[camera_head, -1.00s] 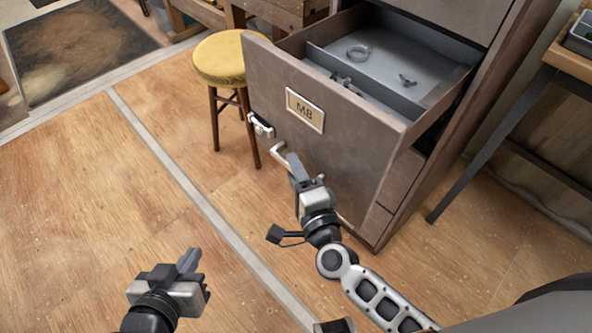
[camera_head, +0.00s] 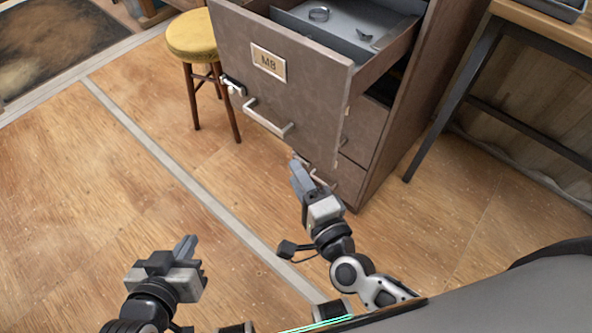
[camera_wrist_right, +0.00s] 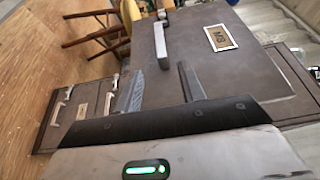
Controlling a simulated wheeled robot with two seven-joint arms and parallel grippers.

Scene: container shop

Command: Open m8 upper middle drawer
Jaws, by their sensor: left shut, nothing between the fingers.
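The M8 drawer (camera_head: 285,80) is pulled well out of its cabinet, with its label (camera_head: 268,62) on the front. Its bar handle (camera_head: 267,120) is free of both grippers; in the right wrist view the handle (camera_wrist_right: 161,46) lies just beyond the fingertips. My right gripper (camera_head: 298,166) is below and in front of the handle, apart from it. In the right wrist view its two fingers (camera_wrist_right: 160,72) are spread with nothing between them. My left gripper (camera_head: 188,244) is shut and empty, low over the floor at the left.
A stool with a yellow seat (camera_head: 193,36) stands close at the left. A metal-legged table (camera_head: 455,95) is at the right. The floor at left is clear.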

